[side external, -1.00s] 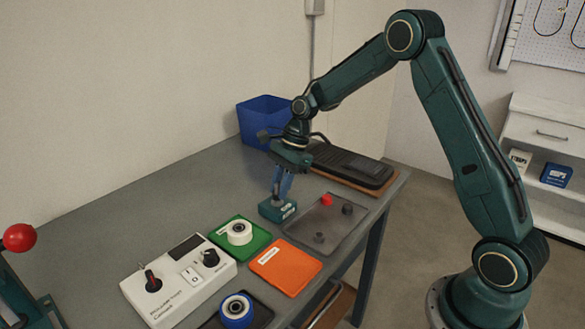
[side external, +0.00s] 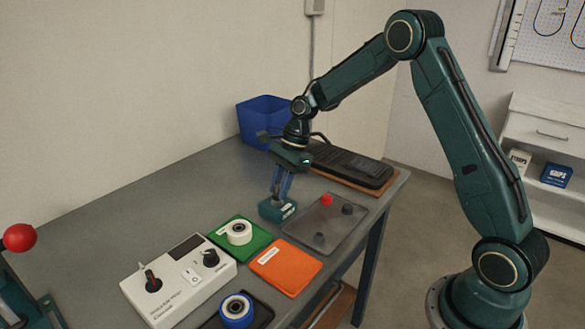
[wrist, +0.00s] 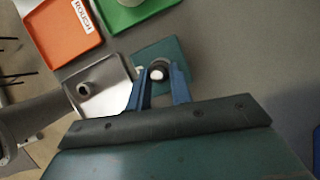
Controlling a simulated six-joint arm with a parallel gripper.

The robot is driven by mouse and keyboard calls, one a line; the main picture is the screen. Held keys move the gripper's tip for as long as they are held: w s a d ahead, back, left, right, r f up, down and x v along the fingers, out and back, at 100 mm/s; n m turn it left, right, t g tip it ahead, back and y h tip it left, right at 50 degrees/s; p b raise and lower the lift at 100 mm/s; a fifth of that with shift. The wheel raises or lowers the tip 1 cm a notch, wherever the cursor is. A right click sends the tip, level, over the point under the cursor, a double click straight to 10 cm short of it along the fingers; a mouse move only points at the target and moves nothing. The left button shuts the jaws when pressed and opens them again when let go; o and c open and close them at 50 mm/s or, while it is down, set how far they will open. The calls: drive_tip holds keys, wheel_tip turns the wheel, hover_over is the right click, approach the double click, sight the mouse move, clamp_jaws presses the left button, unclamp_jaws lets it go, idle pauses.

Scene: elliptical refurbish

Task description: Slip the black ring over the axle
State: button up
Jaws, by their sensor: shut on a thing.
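My gripper (side external: 280,194) points down over a small teal block (side external: 277,211) on the table. In the wrist view its two blue fingers (wrist: 159,74) are shut on the black ring (wrist: 158,63), one on each side. The ring sits over the teal block (wrist: 184,52), and the pale round end of the axle (wrist: 157,74) shows inside the ring. How far down the axle the ring sits cannot be told. In the side view the fingers and block hide the ring and axle.
A grey tray (side external: 335,236) with a red piece (side external: 327,199) and dark pieces lies right of the block. Green (side external: 255,233) and orange (side external: 285,266) plates lie in front. A blue bin (side external: 262,116) and dark keyboard-like device (side external: 352,165) stand behind.

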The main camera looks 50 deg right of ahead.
drive_tip(key=shift+r, duration=1.6)
idle(1.2)
idle(0.6)
drive_tip(key=o, duration=0.6)
drive_tip(key=shift+o, duration=0.2)
drive_tip(key=v, duration=1.1)
idle(0.8)
drive_tip(key=shift+s, duration=0.1)
